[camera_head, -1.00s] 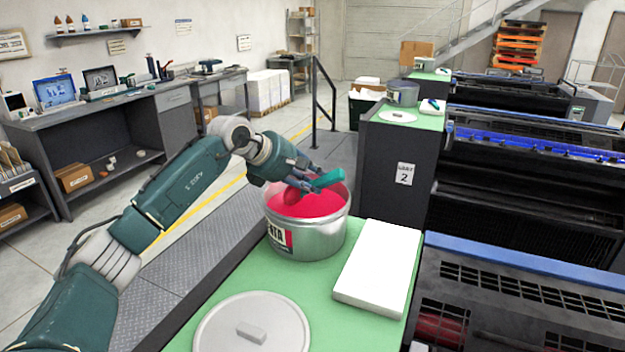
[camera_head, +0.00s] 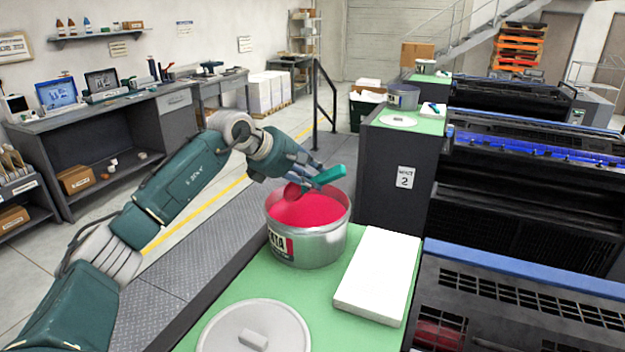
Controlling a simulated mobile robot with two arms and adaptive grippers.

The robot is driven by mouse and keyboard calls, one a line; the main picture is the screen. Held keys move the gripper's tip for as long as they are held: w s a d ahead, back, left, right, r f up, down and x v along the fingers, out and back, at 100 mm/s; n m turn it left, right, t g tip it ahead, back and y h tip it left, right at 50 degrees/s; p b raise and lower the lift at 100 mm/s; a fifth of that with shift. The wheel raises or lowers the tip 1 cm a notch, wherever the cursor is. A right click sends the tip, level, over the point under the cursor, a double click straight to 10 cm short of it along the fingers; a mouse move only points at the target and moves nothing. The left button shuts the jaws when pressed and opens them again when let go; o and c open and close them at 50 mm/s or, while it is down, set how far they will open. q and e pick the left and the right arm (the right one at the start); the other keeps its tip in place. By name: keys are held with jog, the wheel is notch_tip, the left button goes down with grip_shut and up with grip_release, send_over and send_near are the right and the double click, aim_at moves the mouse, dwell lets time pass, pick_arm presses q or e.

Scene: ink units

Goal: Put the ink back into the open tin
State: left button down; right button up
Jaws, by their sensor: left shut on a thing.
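The open tin (camera_head: 318,248) is a silver can of bright magenta-red ink (camera_head: 310,211), standing on a green worktop. My left gripper (camera_head: 311,174) is shut on a tool with a green handle (camera_head: 328,176), above the back of the tin's mouth. The tool's red-coated end (camera_head: 292,192) hangs at the left of the mouth. I cannot tell whether it touches the ink. The tin's round grey lid (camera_head: 285,322) lies flat on the worktop in front. My right gripper is not in view.
A white block or stack of paper (camera_head: 378,275) lies right of the tin on the green worktop (camera_head: 268,285). A dark press (camera_head: 520,305) with a blue edge is farther right. The unit marked 2 (camera_head: 385,165) stands behind the tin.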

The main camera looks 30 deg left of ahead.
pick_arm(q)
notch_tip(320, 180, up, 8)
jog(key=p, duration=0.5)
